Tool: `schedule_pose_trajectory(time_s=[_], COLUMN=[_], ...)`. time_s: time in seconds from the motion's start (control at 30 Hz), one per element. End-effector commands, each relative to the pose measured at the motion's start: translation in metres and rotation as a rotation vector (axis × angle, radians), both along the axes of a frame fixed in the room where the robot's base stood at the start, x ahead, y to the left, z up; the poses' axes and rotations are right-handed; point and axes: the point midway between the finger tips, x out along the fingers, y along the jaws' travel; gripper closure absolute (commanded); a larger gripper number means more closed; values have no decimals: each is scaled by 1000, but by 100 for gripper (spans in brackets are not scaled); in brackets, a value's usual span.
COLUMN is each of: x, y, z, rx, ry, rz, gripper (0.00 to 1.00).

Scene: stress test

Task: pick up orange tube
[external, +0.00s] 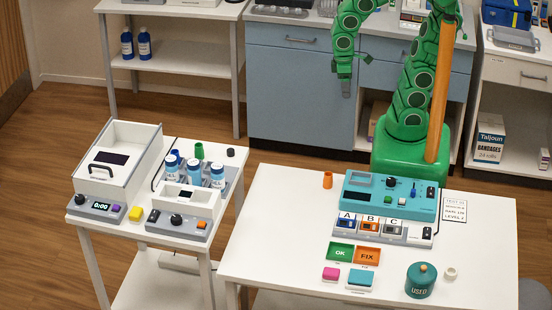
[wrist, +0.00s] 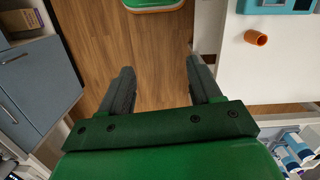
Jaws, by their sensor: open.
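The orange tube (external: 327,180) stands upright near the far left corner of the white table (external: 275,235). In the wrist view the orange tube (wrist: 256,38) shows at the upper right, near the table edge, with its open end visible. My gripper (external: 346,88) hangs in the air beyond the table, above and behind the tube. In the wrist view its two dark fingers (wrist: 160,72) are spread apart, with only wooden floor between them. The gripper is open and empty, apart from the tube.
A teal device (external: 390,195) stands right of the tube, with a panel marked A, B, C (external: 382,228) before it. A green jar (external: 420,280) stands at the front right. A second table at left holds a centrifuge-like box (external: 118,160) and blue bottles. The white table's left part is clear.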

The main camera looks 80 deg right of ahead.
Motion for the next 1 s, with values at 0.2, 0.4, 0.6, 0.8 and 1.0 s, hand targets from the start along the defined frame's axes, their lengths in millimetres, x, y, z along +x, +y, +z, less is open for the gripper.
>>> schedule_pose_trajectory(time_s=[0.2, 0.4, 0.6, 0.8, 1.0], x=[21, 32, 35, 28, 17], y=[45, 89, 136, 184, 222], z=[-24, -47, -72, -98, -121], rx=[-1, 2, 9, 19, 31], ry=[-19, -41, -62, -82, -98], rz=[66, 120, 176, 228, 270], gripper=[37, 37, 37, 37, 37])
